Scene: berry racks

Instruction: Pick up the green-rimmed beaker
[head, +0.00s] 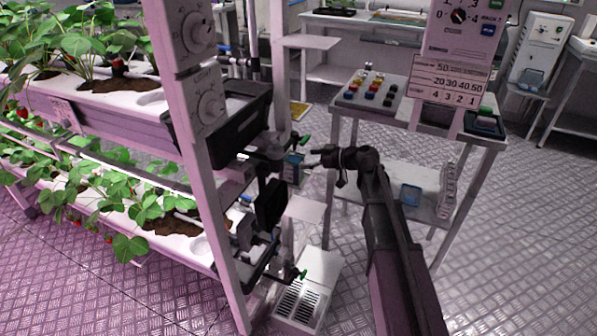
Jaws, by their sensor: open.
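I cannot make out a green-rimmed beaker for certain. A small green item (485,112) sits over a dark blue-green tray at the right end of the table, too small to identify. My gripper (318,156) is at the end of my dark arm, in front of the table's left leg and right of the berry rack. It is small and dark here, with its jaws open, and I see nothing held between them.
The berry rack (195,150) stands close on the left, with dark fittings reaching towards my gripper. The table (400,112) carries coloured knobs and a sign panel (452,82). A blue container (410,194) stands on its lower shelf. Floor at right is clear.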

